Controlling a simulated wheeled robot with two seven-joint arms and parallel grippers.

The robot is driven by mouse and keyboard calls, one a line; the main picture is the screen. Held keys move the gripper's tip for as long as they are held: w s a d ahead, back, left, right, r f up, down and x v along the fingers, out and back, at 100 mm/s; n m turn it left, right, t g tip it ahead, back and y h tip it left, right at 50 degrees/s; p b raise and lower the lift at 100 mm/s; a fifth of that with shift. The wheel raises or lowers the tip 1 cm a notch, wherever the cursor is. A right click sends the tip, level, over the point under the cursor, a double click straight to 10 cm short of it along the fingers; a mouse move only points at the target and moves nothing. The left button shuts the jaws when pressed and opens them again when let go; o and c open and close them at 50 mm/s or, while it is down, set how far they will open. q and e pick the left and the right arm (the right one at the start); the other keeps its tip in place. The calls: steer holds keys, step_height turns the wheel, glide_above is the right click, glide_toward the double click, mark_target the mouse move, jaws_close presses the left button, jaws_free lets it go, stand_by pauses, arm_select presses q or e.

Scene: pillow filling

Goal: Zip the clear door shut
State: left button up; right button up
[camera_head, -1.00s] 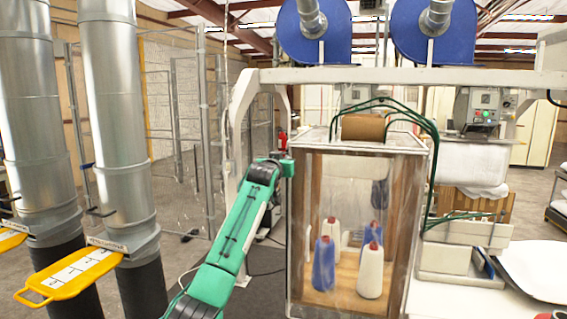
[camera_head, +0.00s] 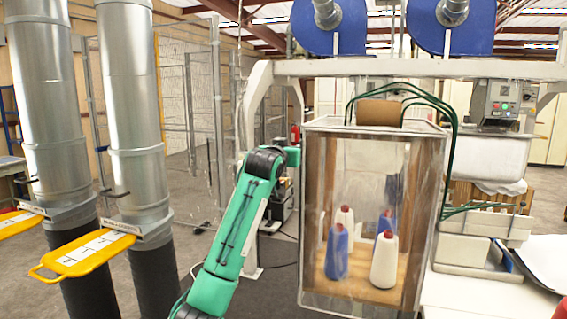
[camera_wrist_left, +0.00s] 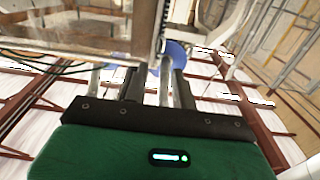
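A tall box with a clear front door (camera_head: 362,175) stands right of centre. Bottles or cones in blue and white show through the clear sheet. My left arm (camera_head: 235,230) reaches up from below, its wrist end beside the box's upper left edge; the gripper there is too small to make out. In the left wrist view my left gripper (camera_wrist_left: 155,88) points up towards the ceiling, its dark fingers apart with nothing seen between them. A dark toothed edge, perhaps the zipper (camera_wrist_left: 160,28), runs down the clear panel (camera_wrist_left: 100,25) just beyond the fingers. My right gripper is out of view.
A white frame post (camera_head: 250,150) stands behind my arm. Metal ducts (camera_head: 130,120) with a yellow slide gate (camera_head: 82,256) stand at left. A white machine (camera_head: 485,160) is at right.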

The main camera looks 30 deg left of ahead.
arm_select(q)
steer(key=shift+b+v, duration=0.9)
steer(key=shift+v, duration=1.75)
steer(key=shift+f, duration=0.1)
